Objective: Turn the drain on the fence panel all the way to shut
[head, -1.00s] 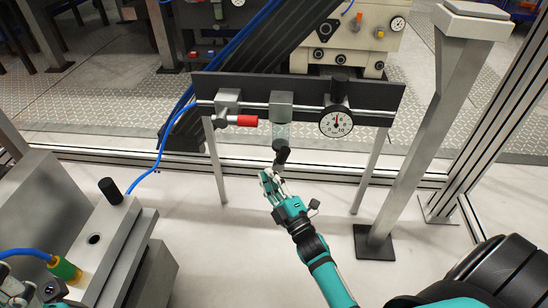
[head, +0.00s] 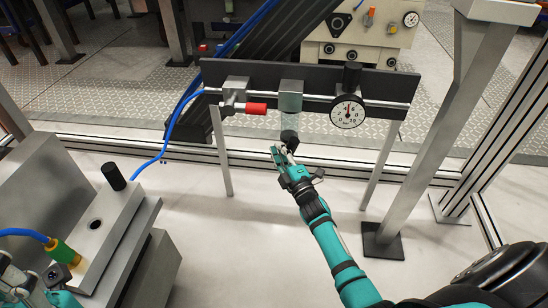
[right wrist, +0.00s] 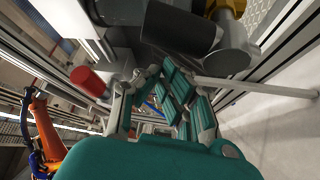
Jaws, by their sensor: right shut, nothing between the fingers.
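The dark panel (head: 230,76) stands on thin legs and carries a silver pipe. A grey block (head: 291,97) with a clear bowl under it hangs at its middle. The drain, a black knob (head: 289,136), is at the bottom of the bowl. My right gripper (head: 279,152) is shut and empty, its tips just below the knob; I cannot tell if they touch. In the right wrist view, its teal-padded fingers (right wrist: 158,98) are below a dark cylinder, possibly the drain. My left gripper (head: 58,290) is only partly visible at the lower left corner.
Left of the drain, a valve has a red handle (head: 256,109); right of it is a round gauge (head: 348,111). A grey post (head: 430,130) stands to the right. A metal machine (head: 112,205) with a blue hose is at the left. The floor before the panel is clear.

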